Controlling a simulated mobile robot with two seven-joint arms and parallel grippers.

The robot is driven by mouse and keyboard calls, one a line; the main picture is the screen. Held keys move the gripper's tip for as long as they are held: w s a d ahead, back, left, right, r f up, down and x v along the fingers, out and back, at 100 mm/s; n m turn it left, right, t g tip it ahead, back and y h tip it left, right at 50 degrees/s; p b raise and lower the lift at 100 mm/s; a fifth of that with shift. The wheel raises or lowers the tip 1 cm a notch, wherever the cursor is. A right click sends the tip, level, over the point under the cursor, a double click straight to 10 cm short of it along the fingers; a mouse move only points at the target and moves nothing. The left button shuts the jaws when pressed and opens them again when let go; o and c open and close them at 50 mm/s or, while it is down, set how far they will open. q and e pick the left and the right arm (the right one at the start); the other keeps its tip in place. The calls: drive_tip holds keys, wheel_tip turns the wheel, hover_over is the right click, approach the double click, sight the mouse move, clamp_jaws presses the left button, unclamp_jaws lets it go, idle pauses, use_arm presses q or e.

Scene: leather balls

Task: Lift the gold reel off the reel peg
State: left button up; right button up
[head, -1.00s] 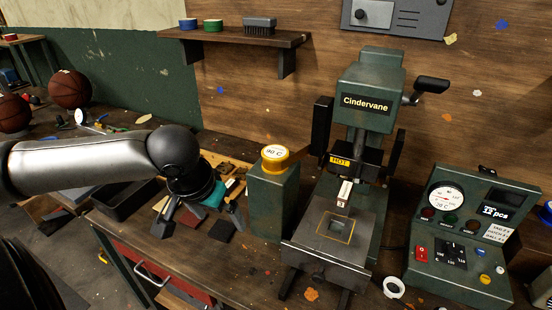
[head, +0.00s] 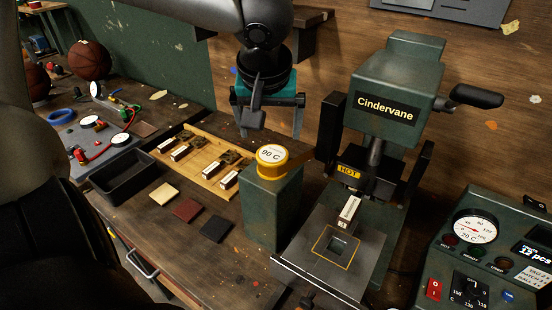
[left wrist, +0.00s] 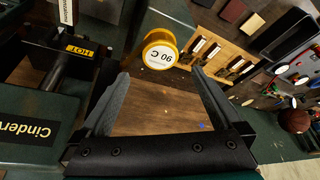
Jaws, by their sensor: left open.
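The gold reel (head: 272,160) has a white top marked "90 C" and sits on top of a green block (head: 270,210) left of the press. The peg under it is hidden. My left gripper (head: 274,125) is open and empty, pointing down just behind and above the reel in the head view. In the left wrist view the reel (left wrist: 160,50) shows just beyond the open fingertips (left wrist: 160,73), nearer the left finger, and apart from them. My right gripper is not in view.
The Cindervane press (head: 385,105) stands close on the right, with its HOT plate. A wooden tray (head: 203,178) of small stamps and a black bin (head: 130,177) lie to the left. A wall shelf (head: 310,18) is behind my arm. A control box (head: 480,245) is at right.

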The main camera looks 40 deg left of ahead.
sight(272, 155)
use_arm(q)
drive_tip(key=x, duration=1.2)
drive_tip(key=shift+w+a, duration=0.1)
drive_tip(key=c, duration=1)
